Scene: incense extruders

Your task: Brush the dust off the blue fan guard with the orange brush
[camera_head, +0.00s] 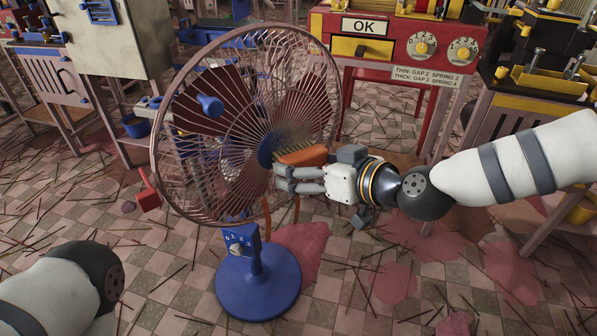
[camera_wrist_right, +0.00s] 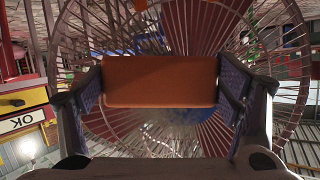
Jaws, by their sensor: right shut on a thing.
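The fan's round wire guard (camera_head: 160,130) faces me, its wires pinkish-brown around a blue centre disc (camera_head: 268,151). It stands upright on a blue post and round base (camera_head: 258,290). My right gripper (camera_head: 283,177) is shut on the orange brush (camera_head: 304,157) at the right of the guard's centre. In the right wrist view the orange brush block (camera_wrist_right: 160,82) sits between both fingers, with the guard's wires (camera_wrist_right: 205,30) behind it. My left gripper is out of view.
A red machine (camera_head: 395,45) with an OK sign and dials stands behind at right. Thin sticks and reddish patches cover the tiled floor (camera_head: 150,275).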

